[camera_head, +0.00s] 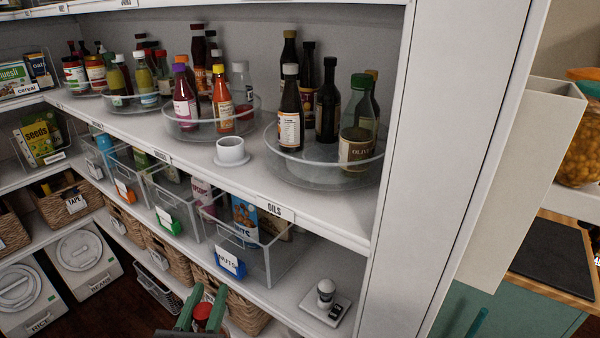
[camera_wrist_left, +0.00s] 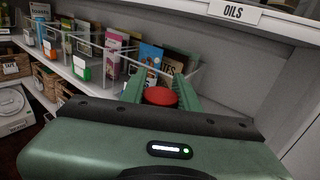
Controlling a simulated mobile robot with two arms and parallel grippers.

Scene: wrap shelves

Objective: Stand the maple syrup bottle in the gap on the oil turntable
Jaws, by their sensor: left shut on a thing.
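My left gripper (camera_head: 205,297) is at the bottom of the head view, low in front of the shelves. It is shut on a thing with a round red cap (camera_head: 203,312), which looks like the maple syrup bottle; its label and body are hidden. In the left wrist view the red cap (camera_wrist_left: 160,96) sits between the green fingers. The clear oil turntable (camera_head: 285,171) stands on the upper shelf above the OILS label (camera_head: 275,210). It carries several dark bottles and a green olive oil bottle (camera_head: 357,140). A space shows at its front, between the front-left dark bottle (camera_head: 290,115) and the olive oil.
A white cup on a saucer (camera_head: 230,152) stands left of the turntable. Another bottle turntable (camera_head: 190,132) is farther left. Clear bins (camera_head: 262,262) fill the shelf below, near my gripper. A white upright panel (camera_head: 440,150) bounds the right side. Salt-shaker-like item (camera_head: 326,292) stands on the lower shelf.

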